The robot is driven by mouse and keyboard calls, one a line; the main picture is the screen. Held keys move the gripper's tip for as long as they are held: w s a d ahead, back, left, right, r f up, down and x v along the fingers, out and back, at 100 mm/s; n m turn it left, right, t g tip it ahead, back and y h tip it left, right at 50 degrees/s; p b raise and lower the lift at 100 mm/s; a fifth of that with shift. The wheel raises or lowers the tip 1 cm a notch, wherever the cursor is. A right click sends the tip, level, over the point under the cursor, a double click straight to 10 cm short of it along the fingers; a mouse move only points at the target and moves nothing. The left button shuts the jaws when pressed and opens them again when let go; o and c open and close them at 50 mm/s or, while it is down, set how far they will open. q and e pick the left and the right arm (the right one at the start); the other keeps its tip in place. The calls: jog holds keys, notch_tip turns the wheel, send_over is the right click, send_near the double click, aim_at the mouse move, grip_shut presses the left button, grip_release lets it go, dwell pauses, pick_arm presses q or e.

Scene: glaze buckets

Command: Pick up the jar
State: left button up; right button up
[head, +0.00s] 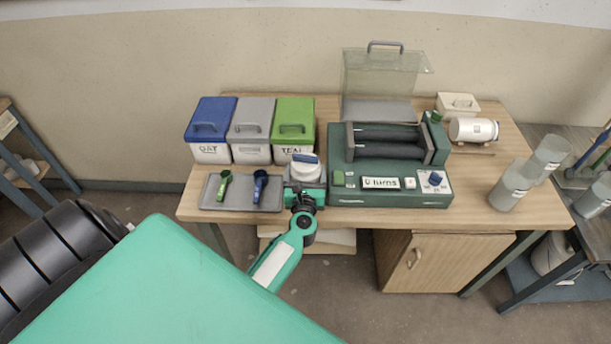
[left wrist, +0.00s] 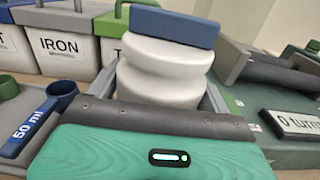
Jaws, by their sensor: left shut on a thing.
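A white jar (head: 304,169) with a blue block-like top stands at the front of the wooden table, between the tray and the green machine. In the left wrist view the jar (left wrist: 160,75) shows close up, with a pinched waist and its blue top uppermost. My left gripper (head: 305,190) reaches it from the front and is shut on it, with grey fingers on both sides. The jar looks upright; its lower part is hidden behind the gripper, so I cannot tell whether it touches the table. My right gripper is not in view.
Blue-, grey- and green-lidded bins (head: 250,152) stand behind the jar. A grey tray (head: 240,204) with two scoops is left. A green roller machine (head: 390,197) is close on the right. Grey cups (head: 510,187) stand far right.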

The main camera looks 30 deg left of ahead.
pick_arm(q)
notch_tip(320, 180, up, 26)
jog(key=p, duration=1.1)
jog(key=shift+p, duration=0.4)
